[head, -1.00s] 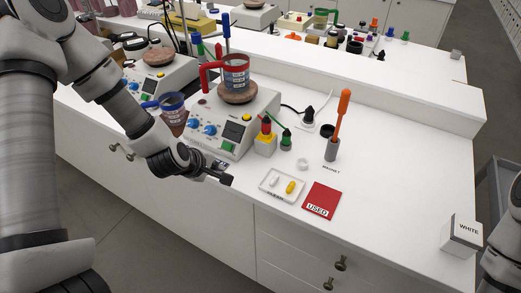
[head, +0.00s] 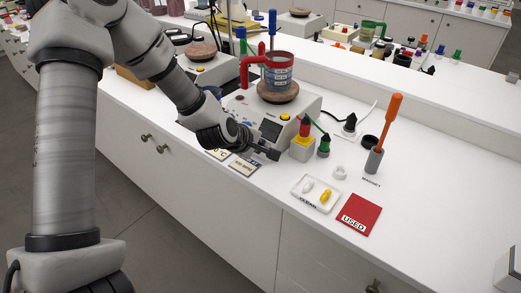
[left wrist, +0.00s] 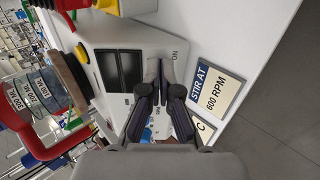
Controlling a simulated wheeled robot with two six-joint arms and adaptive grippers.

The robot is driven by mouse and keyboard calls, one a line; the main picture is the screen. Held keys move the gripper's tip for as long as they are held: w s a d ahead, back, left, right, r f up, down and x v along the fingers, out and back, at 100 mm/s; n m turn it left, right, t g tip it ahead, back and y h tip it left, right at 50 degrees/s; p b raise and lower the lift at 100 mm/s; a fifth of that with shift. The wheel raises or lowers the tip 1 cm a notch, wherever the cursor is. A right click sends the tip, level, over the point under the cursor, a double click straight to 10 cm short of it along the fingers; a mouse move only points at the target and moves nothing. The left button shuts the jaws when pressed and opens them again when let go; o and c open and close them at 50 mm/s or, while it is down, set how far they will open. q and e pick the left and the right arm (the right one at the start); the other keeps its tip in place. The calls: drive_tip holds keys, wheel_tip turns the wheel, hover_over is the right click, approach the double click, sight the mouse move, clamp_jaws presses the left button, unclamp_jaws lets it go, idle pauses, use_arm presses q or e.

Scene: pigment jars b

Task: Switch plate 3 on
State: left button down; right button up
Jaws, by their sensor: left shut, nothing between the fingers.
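A white stirring hot plate (head: 300,108) stands on the bench, with a red-handled beaker (head: 279,74) on its round brown top. I see no plate number. My left gripper (head: 272,154) is shut and empty, low in front of the panel near the switch. Contact cannot be told. My right gripper is out of view.
A card "STIR AT 600 RPM" (left wrist: 215,88) lies before the plate. Beyond are a clean tray (head: 316,194), a red "USED" mat (head: 360,214) and an orange-handled tool (head: 391,120).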

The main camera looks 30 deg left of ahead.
use_arm(q)
drive_tip(key=shift+r, duration=0.1)
drive_tip(key=shift+w+f+b, duration=0.35)
drive_tip(key=shift+f+b, duration=0.1)
drive_tip(key=shift+b, duration=0.2)
drive_tip(key=shift+s+r+p, duration=0.1)
drive_tip(key=shift+r+p, duration=0.2)
drive_tip(key=shift+p, duration=0.05)
drive_tip(key=p+v, duration=0.3)
drive_tip(key=v, duration=0.8)
drive_tip(key=shift+d, duration=0.1)
